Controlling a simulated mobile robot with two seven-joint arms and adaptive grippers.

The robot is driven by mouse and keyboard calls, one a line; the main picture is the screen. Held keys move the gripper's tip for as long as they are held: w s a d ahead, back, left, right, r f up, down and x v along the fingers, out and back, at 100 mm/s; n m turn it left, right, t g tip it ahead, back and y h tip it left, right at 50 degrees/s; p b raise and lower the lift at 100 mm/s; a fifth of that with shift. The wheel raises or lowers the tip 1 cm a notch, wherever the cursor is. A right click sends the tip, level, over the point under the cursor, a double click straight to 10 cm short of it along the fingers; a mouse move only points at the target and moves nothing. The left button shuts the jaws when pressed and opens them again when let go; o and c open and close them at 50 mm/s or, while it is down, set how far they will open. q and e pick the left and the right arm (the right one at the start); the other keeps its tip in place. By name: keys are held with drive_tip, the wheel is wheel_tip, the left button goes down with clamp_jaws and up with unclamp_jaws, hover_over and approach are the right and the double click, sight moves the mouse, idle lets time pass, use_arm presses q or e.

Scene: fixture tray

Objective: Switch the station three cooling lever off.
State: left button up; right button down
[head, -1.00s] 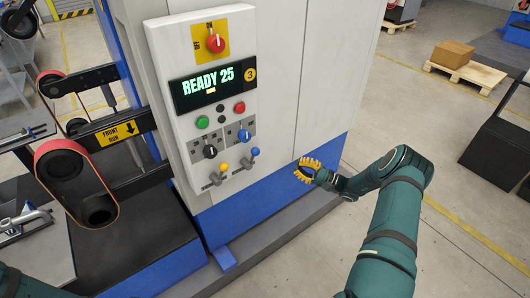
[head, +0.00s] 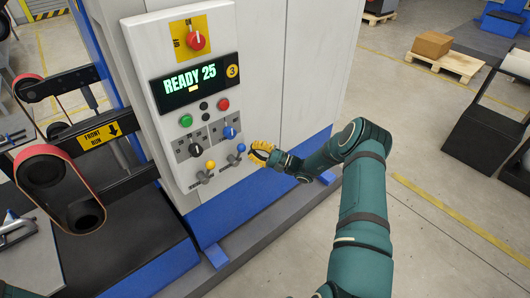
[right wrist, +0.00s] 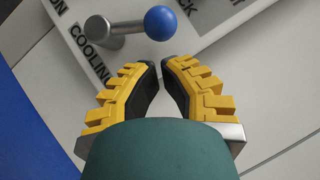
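The cooling lever has a blue ball on a grey stem and sits at the lower right of the station three panel in the head view (head: 240,148). In the right wrist view the lever (right wrist: 160,23) shows up close. Its stem runs right from a round pivot to the ball, beside a COOLING label and a partly cut-off ON label. My right gripper (head: 257,152) has yellow fingers, just right of the lever. In the wrist view the fingertips (right wrist: 161,63) are nearly together, empty, and appear just short of the ball. My left gripper is out of view.
A yellow-ball lever (head: 210,165) stands close left of the blue one. A belt unit (head: 60,185) stands at left.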

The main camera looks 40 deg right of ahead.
drive_tip(key=shift+a+r, duration=0.25)
drive_tip(key=shift+a, duration=0.3)
